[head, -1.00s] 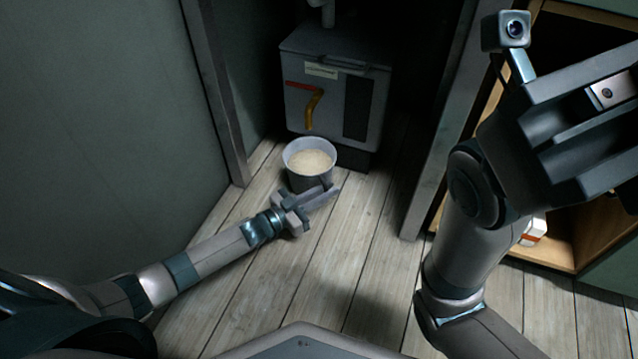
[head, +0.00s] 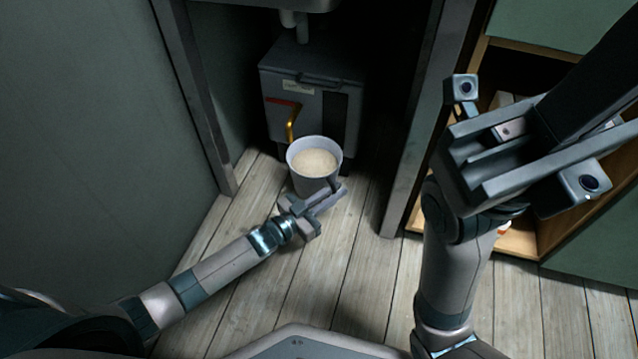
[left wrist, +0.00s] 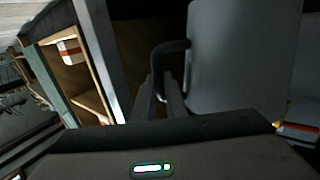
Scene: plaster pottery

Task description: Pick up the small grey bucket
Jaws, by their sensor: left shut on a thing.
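The small grey bucket (head: 303,180) stands upright in the head view, in front of the grey box under the counter, with pale cream-coloured stuff inside. It fills the upper right of the left wrist view (left wrist: 235,60), where its dark side handle (left wrist: 158,65) shows. My left gripper (head: 328,199) is at the bucket's near right side, shut on this handle. Its fingers also show in the left wrist view (left wrist: 167,100). Whether the bucket's base touches the floor is hidden. My right gripper (head: 480,160) is raised at the right, well away from the bucket; its jaw opening is unclear.
The grey box (head: 310,100) with a yellow pipe (head: 291,125) stands close behind the bucket. A grey post (head: 415,150) and an open wooden cabinet (head: 520,238) are to the right; a green wall (head: 80,110) is left. The plank floor (head: 350,270) in front is clear.

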